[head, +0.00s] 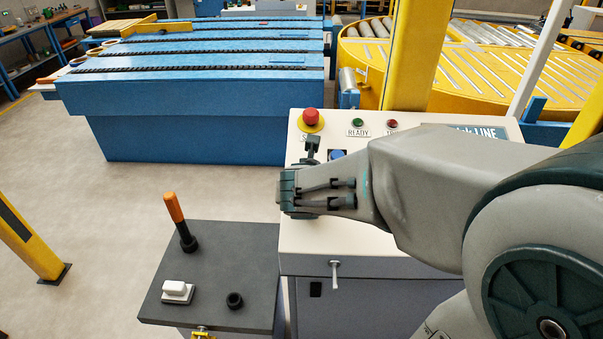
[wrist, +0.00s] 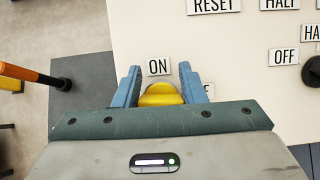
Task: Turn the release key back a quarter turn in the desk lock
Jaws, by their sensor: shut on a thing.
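The release key, seen as a yellow grip (wrist: 160,96), sits between the two blue-grey fingers of my gripper (wrist: 159,74) in the wrist view. My gripper is shut on it, with one finger on each side. In the head view my gripper (head: 288,192) is over the left side of the cream desk panel (head: 315,238); the key is hidden there.
A red mushroom button (head: 311,117) and READY label (head: 358,133) are at the panel's back. A dark side box (head: 215,262) with an orange-handled lever (head: 175,212) stands left. A black knob (wrist: 312,70) is beside an OFF label (wrist: 284,57). A yellow post (head: 411,60) rises behind the desk.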

